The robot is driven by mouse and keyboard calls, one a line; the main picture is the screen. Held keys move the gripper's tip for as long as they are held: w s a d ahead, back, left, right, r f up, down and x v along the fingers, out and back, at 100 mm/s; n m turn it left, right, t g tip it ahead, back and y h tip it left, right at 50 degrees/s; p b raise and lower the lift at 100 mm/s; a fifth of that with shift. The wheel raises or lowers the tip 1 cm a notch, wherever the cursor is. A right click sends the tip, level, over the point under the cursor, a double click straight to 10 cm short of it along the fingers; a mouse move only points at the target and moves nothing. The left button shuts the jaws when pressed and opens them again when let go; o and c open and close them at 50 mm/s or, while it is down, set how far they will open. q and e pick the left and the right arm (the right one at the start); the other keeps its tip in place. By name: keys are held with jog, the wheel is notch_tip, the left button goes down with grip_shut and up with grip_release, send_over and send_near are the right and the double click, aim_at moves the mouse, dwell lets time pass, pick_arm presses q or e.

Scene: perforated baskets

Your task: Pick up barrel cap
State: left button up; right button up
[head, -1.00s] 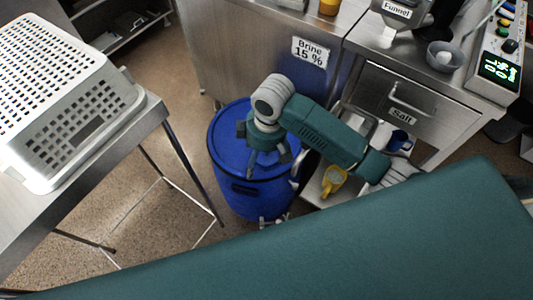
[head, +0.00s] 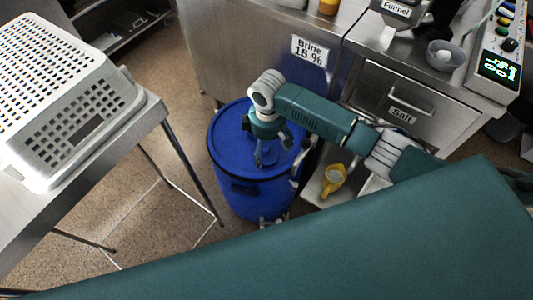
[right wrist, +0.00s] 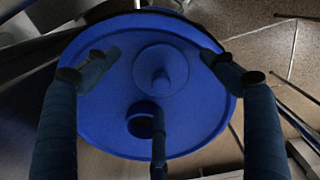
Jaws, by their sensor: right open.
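A blue barrel (head: 238,188) stands on the floor in front of the steel counter. In the right wrist view, its round top (right wrist: 205,125) fills the middle. A round blue cap with a central knob (right wrist: 160,72) sits on that top, and a dark round opening (right wrist: 138,126) lies just beside it. My right gripper (head: 268,154) is above the barrel top, pointing down. In the right wrist view its fingers (right wrist: 152,90) are spread around the cap, apart from it and empty; one finger partly covers the opening. My left gripper is not in view.
A white perforated basket (head: 75,125) is on the steel table (head: 135,125) at left. A counter (head: 235,60) with a "Brine 15 %" label stands behind the barrel. A salt drawer (head: 405,95) and a yellow scoop-like item (head: 333,180) are to the right. Floor is free between table and barrel.

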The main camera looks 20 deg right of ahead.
notch_tip(320, 180, down, 3)
jog(key=shift+r, duration=0.2)
jog(key=c, duration=1.2)
jog(key=shift+c, duration=0.2)
jog(key=shift+r, duration=0.1)
